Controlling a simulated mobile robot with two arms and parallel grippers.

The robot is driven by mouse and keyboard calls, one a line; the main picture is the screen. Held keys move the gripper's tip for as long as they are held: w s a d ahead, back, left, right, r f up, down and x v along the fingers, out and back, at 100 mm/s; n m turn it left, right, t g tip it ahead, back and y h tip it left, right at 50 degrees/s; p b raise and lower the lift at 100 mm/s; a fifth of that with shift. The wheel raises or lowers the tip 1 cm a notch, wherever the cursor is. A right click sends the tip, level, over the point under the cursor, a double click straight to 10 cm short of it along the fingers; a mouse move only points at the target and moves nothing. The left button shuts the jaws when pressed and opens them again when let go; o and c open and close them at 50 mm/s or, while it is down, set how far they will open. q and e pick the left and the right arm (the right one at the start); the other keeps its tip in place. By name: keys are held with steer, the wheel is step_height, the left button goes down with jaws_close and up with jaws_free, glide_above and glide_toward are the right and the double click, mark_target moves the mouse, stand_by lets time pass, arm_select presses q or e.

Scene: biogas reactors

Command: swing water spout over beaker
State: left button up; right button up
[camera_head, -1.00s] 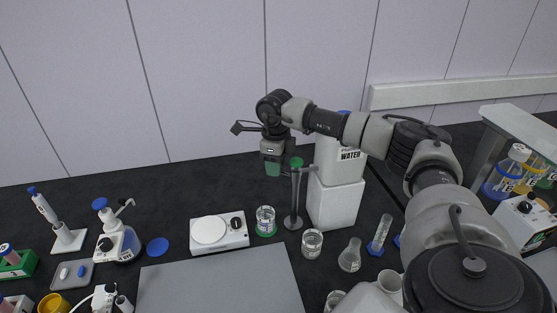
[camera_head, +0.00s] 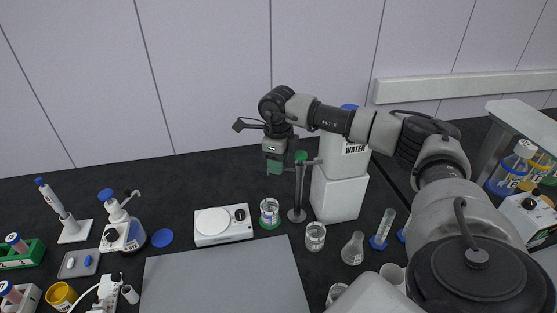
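The white water container (camera_head: 342,188), labelled WATER, stands on the dark bench right of centre. A thin dark stand (camera_head: 297,190) with a green top (camera_head: 300,155) rises beside it, and a short arm links it towards the container. A beaker of clear liquid (camera_head: 269,211) sits on a green disc just left of the stand. My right gripper (camera_head: 275,165) is above the beaker, at the left of the green top. Its fingers point down and are small and dark; their opening cannot be made out. My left gripper is out of view.
A white hotplate (camera_head: 223,224) is left of the beaker. Another beaker (camera_head: 315,236), a flask (camera_head: 353,248) and a cylinder (camera_head: 383,229) stand in front of the container. A grey mat (camera_head: 225,277) lies bare at the front.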

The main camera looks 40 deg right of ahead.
steer(key=shift+s+a, duration=0.5)
steer(key=shift+s, duration=0.15)
stand_by(0.7)
steer(key=shift+w+d, duration=0.15)
steer(key=shift+d, duration=0.05)
step_height(320, 180, up, 8)
steer(key=p, duration=0.5)
steer(key=shift+f, duration=0.2)
steer(key=shift+f, duration=0.1)
